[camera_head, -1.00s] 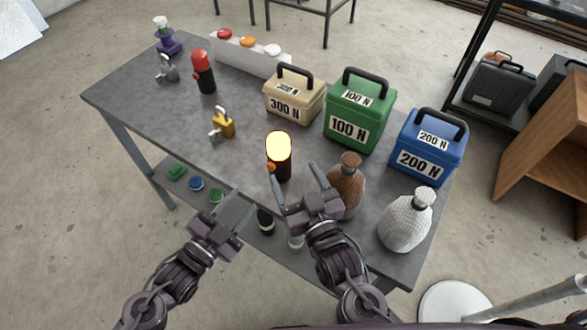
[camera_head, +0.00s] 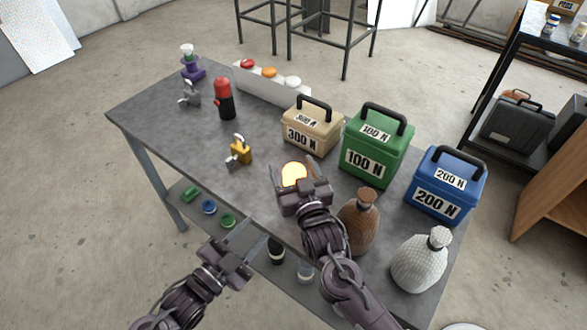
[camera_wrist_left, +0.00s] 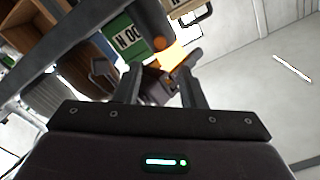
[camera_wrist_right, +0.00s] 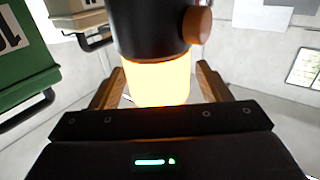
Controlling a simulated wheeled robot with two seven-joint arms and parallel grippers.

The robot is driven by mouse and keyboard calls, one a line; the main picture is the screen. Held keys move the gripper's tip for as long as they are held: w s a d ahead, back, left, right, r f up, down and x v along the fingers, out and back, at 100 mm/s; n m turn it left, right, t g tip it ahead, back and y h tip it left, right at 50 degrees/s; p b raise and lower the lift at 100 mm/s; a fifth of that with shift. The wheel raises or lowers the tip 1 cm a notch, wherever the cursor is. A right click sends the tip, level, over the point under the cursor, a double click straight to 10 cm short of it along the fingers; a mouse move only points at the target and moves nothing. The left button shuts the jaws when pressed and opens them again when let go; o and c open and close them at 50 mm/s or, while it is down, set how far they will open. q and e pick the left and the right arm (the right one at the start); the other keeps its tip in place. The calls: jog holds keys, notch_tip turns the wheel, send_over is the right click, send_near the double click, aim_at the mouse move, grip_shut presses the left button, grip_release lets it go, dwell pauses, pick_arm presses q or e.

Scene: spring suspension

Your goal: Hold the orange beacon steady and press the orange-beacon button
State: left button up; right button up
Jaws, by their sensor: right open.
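The orange beacon (camera_head: 293,174) stands on the table with its dome glowing yellow; its dark body is mostly hidden behind my right gripper in the head view. My right gripper (camera_head: 296,168) is open, with its fingers on either side of the dome. In the right wrist view the glowing dome (camera_wrist_right: 158,82) sits between the fingers; contact is not clear. A brown-orange knob (camera_wrist_right: 197,25) sticks out of the dark body. My left gripper (camera_head: 252,234) is open and empty at the table's front edge, below the beacon. An orange button (camera_head: 268,72) sits on the white panel (camera_head: 262,88) at the back.
The panel also has red and white buttons. Tan (camera_head: 311,132), green (camera_head: 376,150) and blue (camera_head: 444,190) weight boxes stand right of the beacon. Brown (camera_head: 361,222) and white (camera_head: 420,262) bottles stand nearer. A red beacon (camera_head: 224,100) and yellow padlock (camera_head: 240,152) are left.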

jog(key=shift+c, duration=0.2)
jog(key=c, duration=1)
pick_arm(q)
jog(key=shift+c, duration=0.6)
pick_arm(e)
jog(key=shift+c, duration=0.5)
pick_arm(q)
grip_shut()
jog(key=shift+w, duration=0.1)
